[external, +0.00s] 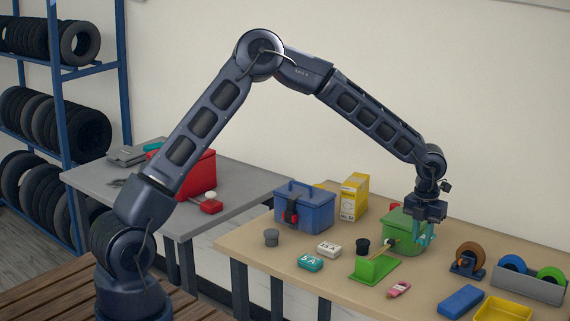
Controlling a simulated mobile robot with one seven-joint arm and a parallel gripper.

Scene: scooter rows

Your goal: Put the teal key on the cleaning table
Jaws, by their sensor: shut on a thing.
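My gripper (424,222) is over the right part of the tan table (345,283), next to the green box (400,228). It is shut on a small teal piece, the teal key (428,236), which shows just under the jaws in front of the green box's right side. Its full shape is partly hidden and small. The grey table (228,182) stands at the left. No label shows which table is for cleaning.

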